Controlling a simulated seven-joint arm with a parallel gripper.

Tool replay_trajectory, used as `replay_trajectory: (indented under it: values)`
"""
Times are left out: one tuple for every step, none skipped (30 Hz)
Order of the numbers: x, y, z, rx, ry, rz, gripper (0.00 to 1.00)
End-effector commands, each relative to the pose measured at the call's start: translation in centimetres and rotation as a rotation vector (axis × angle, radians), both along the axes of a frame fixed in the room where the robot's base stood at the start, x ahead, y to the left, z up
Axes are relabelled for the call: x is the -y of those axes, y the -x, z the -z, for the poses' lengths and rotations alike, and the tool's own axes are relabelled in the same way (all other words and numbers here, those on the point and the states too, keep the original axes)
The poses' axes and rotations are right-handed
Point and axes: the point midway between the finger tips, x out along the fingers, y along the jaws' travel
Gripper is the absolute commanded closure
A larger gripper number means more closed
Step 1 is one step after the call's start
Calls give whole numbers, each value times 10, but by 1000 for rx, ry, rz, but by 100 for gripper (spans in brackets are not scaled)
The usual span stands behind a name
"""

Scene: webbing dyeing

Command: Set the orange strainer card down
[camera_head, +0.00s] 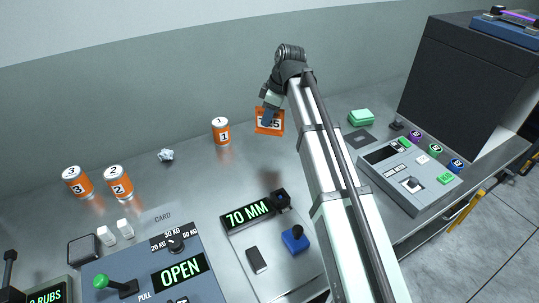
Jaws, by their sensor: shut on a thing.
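The orange strainer card (277,127) has a white label with dark digits, partly covered by my gripper. My gripper (269,112) is shut on its upper part, near the back of the metal bench. The card faces the camera and looks roughly upright. I cannot tell whether its lower edge touches the bench. A flat outlined spot marked CARD (163,217) lies on the bench at the left front.
An orange can marked 1 (221,131) stands just left of the card. Cans marked 2 (118,183) and 3 (77,183) stand farther left. A crumpled scrap (166,155) lies between. Control panels (409,172) line the front and right. Bare bench lies before the card.

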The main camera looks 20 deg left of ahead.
Motion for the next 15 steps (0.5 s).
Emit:
replay_trajectory:
  values:
    - [0,-1,0,-1,-1,21,100]
    - [0,-1,0,-3,-1,30,100]
    - [0,-1,1,-5,-2,39,100]
    - [0,-1,3,-6,-2,45,100]
    - [0,-1,4,-8,-2,50,100]
    - [0,-1,7,-9,-2,53,100]
    - [0,0,11,-9,-1,54,100]
    - [0,0,14,-10,-1,54,100]
    - [0,0,20,-10,-1,54,100]
    - [0,0,24,-10,-1,53,100]
    - [0,0,29,-10,-1,53,100]
    - [0,0,35,-10,-1,53,100]
    - [0,0,41,-11,-1,52,100]
    - [0,0,46,-10,-1,52,100]
    - [0,0,51,-10,-1,52,100]
